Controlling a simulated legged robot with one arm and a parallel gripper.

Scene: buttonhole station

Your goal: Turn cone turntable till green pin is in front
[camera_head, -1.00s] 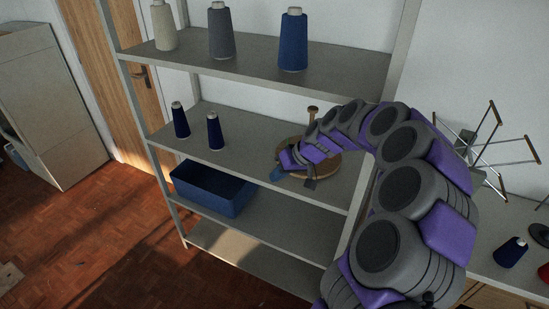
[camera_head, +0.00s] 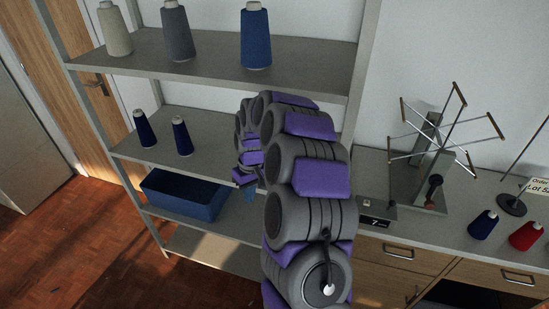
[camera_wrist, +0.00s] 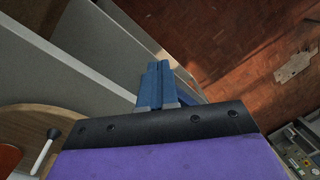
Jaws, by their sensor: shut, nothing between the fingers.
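My gripper (camera_head: 250,194) is small in the head view, just left of my arm and near the front edge of the middle shelf. In the wrist view its two blue fingers (camera_wrist: 158,72) lie together with nothing between them. The round wooden turntable (camera_wrist: 62,113) shows only in part, at the lower left of the wrist view, to the left of the fingers and apart from them. A white pin with a dark head (camera_wrist: 45,150) stands at it, beside an orange-red piece (camera_wrist: 9,158). In the head view my arm hides the turntable. No green pin is visible.
The grey shelf rack (camera_head: 215,158) holds two dark blue cones (camera_head: 144,130) left of my arm. A blue bin (camera_head: 184,195) sits one shelf lower. Larger cones stand on the shelf above. At right, a bench carries a spoked winder (camera_head: 440,150) and cones.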

